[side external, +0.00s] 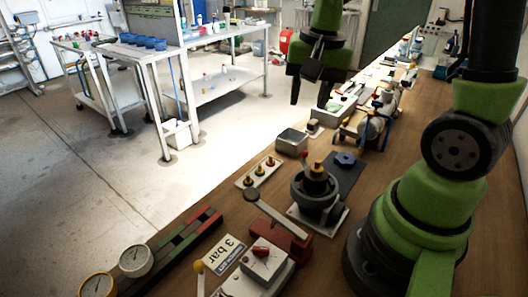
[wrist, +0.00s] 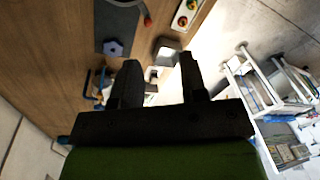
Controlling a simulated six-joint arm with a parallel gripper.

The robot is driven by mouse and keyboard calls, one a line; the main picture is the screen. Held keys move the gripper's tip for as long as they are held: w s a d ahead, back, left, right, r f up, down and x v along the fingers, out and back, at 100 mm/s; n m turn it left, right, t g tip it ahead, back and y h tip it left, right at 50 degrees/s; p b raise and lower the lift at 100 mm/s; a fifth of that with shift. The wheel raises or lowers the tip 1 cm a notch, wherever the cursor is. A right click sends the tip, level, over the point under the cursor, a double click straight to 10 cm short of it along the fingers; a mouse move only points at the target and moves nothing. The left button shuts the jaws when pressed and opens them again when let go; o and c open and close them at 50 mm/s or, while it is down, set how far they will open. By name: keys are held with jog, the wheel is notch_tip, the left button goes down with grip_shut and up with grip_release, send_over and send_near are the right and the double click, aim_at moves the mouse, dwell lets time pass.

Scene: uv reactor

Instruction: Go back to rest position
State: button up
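My gripper (side external: 310,88) hangs in the air above the far part of the bench, fingers pointing down. In the wrist view my gripper (wrist: 160,80) shows two dark fingers spread apart with nothing between them. It touches no object that I can see. The wooden bench (side external: 185,239) runs from the front left to the back right beneath it.
A black round device on a white base (side external: 318,218), a metal box (side external: 291,141), a button panel (side external: 258,171), a red lever block (side external: 277,238) and two gauges (side external: 136,261) stand on the bench. White tables (side external: 155,62) stand beyond. Air around my gripper looks clear.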

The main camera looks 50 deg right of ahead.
jog(key=s+a+r+n+t+y, duration=0.2)
jog(key=s+a+r+n+t, duration=0.3)
jog(key=s+a+r+n, duration=0.2)
notch_tip(320, 180, up, 2)
jog(key=shift+s+a+r+n+t, duration=0.2)
jog(key=shift+s+a+n+t, duration=0.15)
jog(key=shift+s+a, duration=0.65)
